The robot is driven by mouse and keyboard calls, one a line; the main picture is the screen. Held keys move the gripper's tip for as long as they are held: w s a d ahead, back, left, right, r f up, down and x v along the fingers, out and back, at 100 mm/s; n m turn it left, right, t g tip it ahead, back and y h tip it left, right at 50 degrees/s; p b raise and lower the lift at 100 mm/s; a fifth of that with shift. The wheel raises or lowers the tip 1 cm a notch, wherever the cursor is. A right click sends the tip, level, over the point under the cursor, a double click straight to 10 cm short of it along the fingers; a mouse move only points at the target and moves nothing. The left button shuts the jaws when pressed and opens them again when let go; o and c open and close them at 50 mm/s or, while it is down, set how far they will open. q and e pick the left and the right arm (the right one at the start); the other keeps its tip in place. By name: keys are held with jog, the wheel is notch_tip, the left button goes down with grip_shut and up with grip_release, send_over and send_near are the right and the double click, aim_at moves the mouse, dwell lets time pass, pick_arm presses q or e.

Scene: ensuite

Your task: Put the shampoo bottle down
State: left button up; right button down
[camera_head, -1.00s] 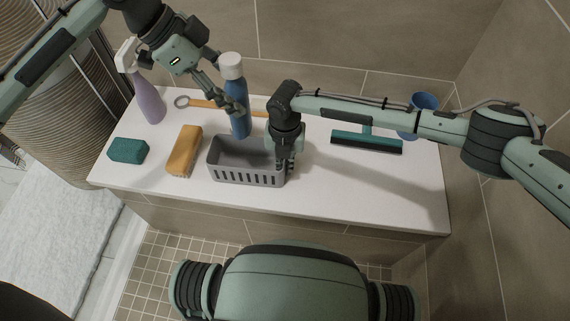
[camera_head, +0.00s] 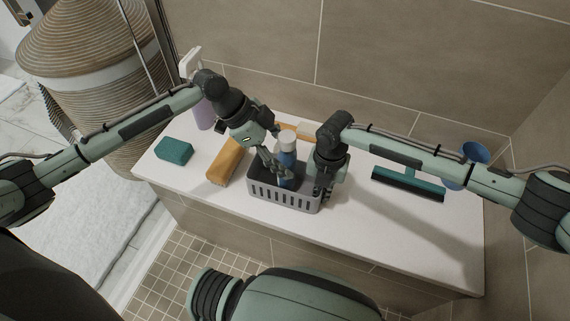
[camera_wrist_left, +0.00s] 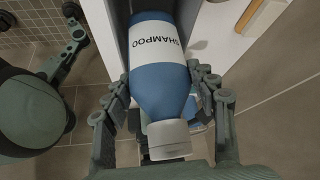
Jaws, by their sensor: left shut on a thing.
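The blue shampoo bottle (camera_head: 287,160) has a pale cap and stands nearly upright over the grey slotted basket (camera_head: 283,199). Its lower end is hidden by the basket's front wall, so I cannot tell whether it touches the basket floor. My left gripper (camera_head: 278,168) is shut on the bottle. In the left wrist view, the bottle (camera_wrist_left: 160,75) sits between its fingers, its "SHAMPOO" label showing and its cap toward the camera. My right gripper (camera_head: 322,192) points down at the basket's right end; its fingers are too dark and small to tell whether they are open.
An orange brush (camera_head: 227,160) and a teal sponge (camera_head: 174,151) lie left of the basket. A purple spray bottle (camera_head: 203,114) is behind my left arm. A squeegee (camera_head: 408,184) and blue cup (camera_head: 474,154) are at right. The front right of the white bench (camera_head: 400,235) is clear.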

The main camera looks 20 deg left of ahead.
pick_arm(q)
jog(key=shift+f, duration=1.55)
jog(key=shift+f, duration=0.15)
jog(key=o, duration=1.6)
jog(key=v, duration=1.2)
jog(key=shift+s, duration=0.1)
pick_arm(e)
jog(key=c, duration=1.6)
grip_release()
jog(key=shift+c, duration=0.2)
